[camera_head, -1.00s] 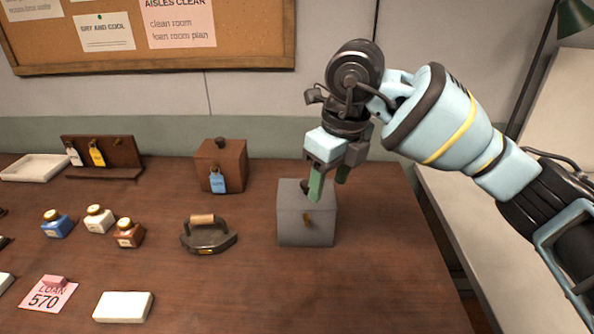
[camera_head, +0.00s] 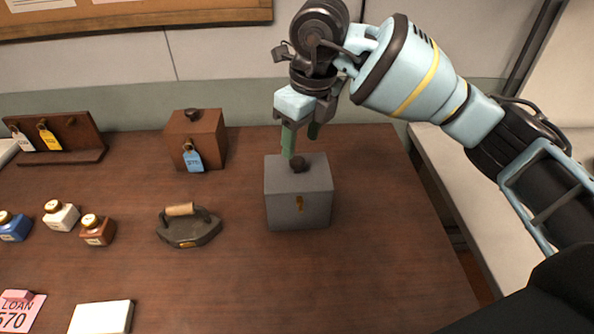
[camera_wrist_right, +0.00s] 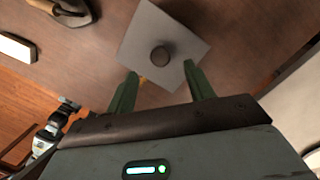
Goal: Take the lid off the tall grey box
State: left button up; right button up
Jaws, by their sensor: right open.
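The tall grey box (camera_head: 298,204) stands upright on the brown table, with a small brass-coloured piece on its front. Its grey lid (camera_head: 315,175) is on top, with a dark round knob (camera_head: 297,164). In the right wrist view the lid (camera_wrist_right: 185,45) shows from above, with the knob (camera_wrist_right: 160,56) ahead of and between the fingertips. My right gripper (camera_head: 301,143) is open and empty, above the lid and close to the knob. The green fingers also show in the right wrist view (camera_wrist_right: 158,80).
A dark iron (camera_head: 188,228) with a wooden handle stands left of the box. A brown box (camera_head: 197,140) with a blue tag is behind it. Several small bottles (camera_head: 62,214) are at the left. The table right of the grey box is clear.

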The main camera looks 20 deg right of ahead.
aim_at(297, 160)
jog(key=shift+w+a+f, duration=0.1)
jog(key=shift+w+f, duration=0.1)
jog(key=shift+f, duration=1.05)
jog(key=shift+w+a+f, duration=0.1)
jog(key=shift+w+f, duration=0.1)
jog(key=shift+f, duration=1.05)
jog(key=c, duration=1)
jog(key=shift+c, duration=0.2)
jog(key=shift+r, duration=0.15)
jog(key=shift+r, duration=0.5)
notch_tip(297, 160, up, 2)
jog(key=shift+r, duration=0.15)
jog(key=s+a+r, duration=0.1)
jog(key=s+a, duration=0.7)
jog(key=s, duration=0.5)
jog(key=shift+s+r, duration=0.2)
jog(key=shift+s, duration=0.2)
